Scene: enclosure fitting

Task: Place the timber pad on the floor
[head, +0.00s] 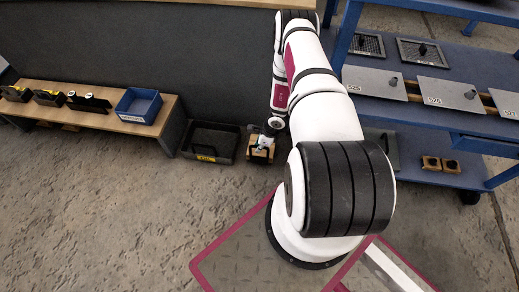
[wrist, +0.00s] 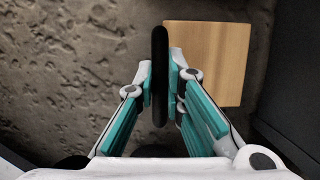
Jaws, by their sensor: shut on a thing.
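The timber pad (wrist: 215,50) is a light wooden square with a black upright grip part (wrist: 160,50). My gripper (wrist: 161,78) is shut on that black part, a finger on each side, in the wrist view. Most of the wooden face shows to the right of the fingers. In the head view the pad (head: 260,156) is low down by the dark panel, right of a black crate, with my gripper (head: 265,142) over it. The rough floor (head: 110,195) shows around it. I cannot tell whether the pad touches the floor.
The black crate (head: 207,155) with a yellow label stands close left. A wooden bench (head: 150,130) with a blue bin (head: 139,105) is farther left. A blue cart (head: 450,120) on the right carries grey plates and two small wooden blocks (head: 440,164). The left foreground floor is clear.

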